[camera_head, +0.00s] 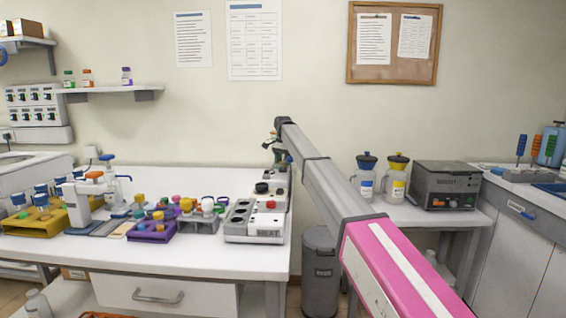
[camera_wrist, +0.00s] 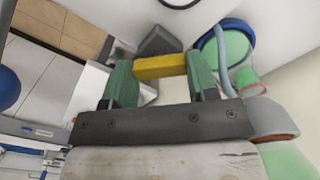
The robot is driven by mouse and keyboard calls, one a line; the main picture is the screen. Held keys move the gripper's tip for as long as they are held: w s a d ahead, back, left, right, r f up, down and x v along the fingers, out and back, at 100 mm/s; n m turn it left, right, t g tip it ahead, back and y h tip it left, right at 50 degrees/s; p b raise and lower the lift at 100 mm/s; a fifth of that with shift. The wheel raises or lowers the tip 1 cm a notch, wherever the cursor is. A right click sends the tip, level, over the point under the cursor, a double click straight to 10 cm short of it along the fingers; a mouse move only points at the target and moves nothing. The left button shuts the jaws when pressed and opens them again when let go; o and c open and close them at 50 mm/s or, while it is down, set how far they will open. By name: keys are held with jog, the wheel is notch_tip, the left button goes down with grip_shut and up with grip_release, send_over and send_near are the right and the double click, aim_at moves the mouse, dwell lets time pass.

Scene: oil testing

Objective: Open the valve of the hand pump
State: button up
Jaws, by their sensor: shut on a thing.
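In the wrist view my gripper (camera_wrist: 161,72) has two green fingers. They are shut on the ends of a short yellow bar (camera_wrist: 160,66), which looks like the valve handle. A dark grey block (camera_wrist: 160,42) sits just behind the bar, possibly part of the hand pump. In the head view my arm reaches away to the far right end of the white bench, and my gripper there is small and mostly hidden by the arm. The hand pump cannot be made out clearly there.
In the wrist view a green cylinder with a blue rim (camera_wrist: 236,45) stands close to the right finger. In the head view a heater block (camera_head: 254,220) stands on the bench (camera_head: 200,258) near my arm. Blue-lidded (camera_head: 365,181) and yellow-lidded (camera_head: 397,182) bottles stand on the right table.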

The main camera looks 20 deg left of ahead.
jog(key=n, duration=0.4)
jog(key=shift+n, duration=1.9)
jog(key=shift+r+n, duration=0.1)
jog(key=shift+n, duration=0.2)
jog(key=o, duration=0.9)
jog(key=shift+o, duration=0.2)
jog(key=shift+r, duration=0.1)
notch_tip(320, 180, up, 10)
jog(key=shift+r, duration=0.25)
jog(key=shift+s, duration=0.1)
